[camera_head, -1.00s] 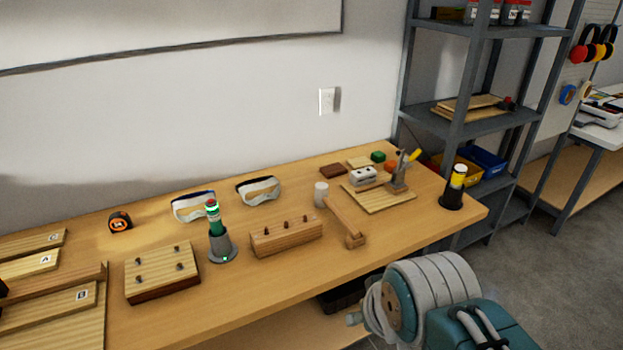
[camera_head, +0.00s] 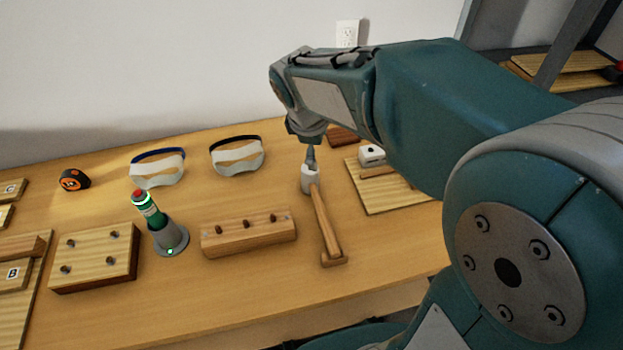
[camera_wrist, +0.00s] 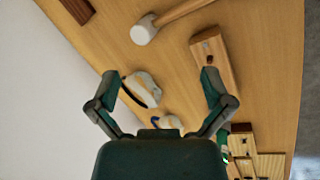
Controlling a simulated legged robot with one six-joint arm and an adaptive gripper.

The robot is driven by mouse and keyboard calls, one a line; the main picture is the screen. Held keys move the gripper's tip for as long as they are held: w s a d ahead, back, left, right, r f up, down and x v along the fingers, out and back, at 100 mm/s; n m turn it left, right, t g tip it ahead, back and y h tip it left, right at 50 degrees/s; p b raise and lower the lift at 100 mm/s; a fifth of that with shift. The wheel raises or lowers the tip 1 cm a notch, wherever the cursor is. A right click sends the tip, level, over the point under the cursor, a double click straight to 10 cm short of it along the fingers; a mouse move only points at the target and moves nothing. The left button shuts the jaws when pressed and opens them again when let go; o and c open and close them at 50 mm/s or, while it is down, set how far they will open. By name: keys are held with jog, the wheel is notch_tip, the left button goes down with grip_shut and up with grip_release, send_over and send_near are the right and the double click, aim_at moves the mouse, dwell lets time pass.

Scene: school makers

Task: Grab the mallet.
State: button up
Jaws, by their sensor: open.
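The mallet lies on the wooden workbench (camera_head: 180,298). In the head view its white head (camera_head: 310,180) is at the far end, and its wooden handle (camera_head: 325,222) runs toward the bench's front edge. My gripper (camera_head: 310,157) points down by the mallet head; its fingers are mostly hidden or overlap in that view. In the wrist view my gripper (camera_wrist: 160,84) is open and empty, with the two fingers well apart. The mallet's white head (camera_wrist: 143,31) lies beyond the fingertips, apart from them in the picture, and its handle (camera_wrist: 184,11) leaves at the top edge.
A wooden block with pegs (camera_head: 247,235) lies left of the handle. A light board (camera_head: 385,198) with a plane lies right. Bare bench lies around the handle.

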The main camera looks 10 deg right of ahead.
aim_at(307, 169)
jog(key=w+f+n, duration=0.3)
jog(key=f, duration=0.2)
jog(key=w+a+f+n+h, duration=0.1)
jog(key=w+f+n, duration=0.2)
jog(key=w+f, duration=0.1)
jog(key=w+f+n+g+h, duration=0.1)
jog(key=w+f+n, duration=0.1)
jog(key=w+f, duration=0.2)
notch_tip(307, 169, down, 3)
jog(key=shift+a+r+n, duration=0.15)
jog(key=shift+r+n, duration=0.05)
jog(key=shift+n, duration=0.2)
jog(key=x, duration=0.6)
jog(key=shift+d+r, duration=0.15)
jog(key=shift+d, duration=0.1)
jog(key=shift+s, duration=0.15)
jog(key=c, duration=1.3)
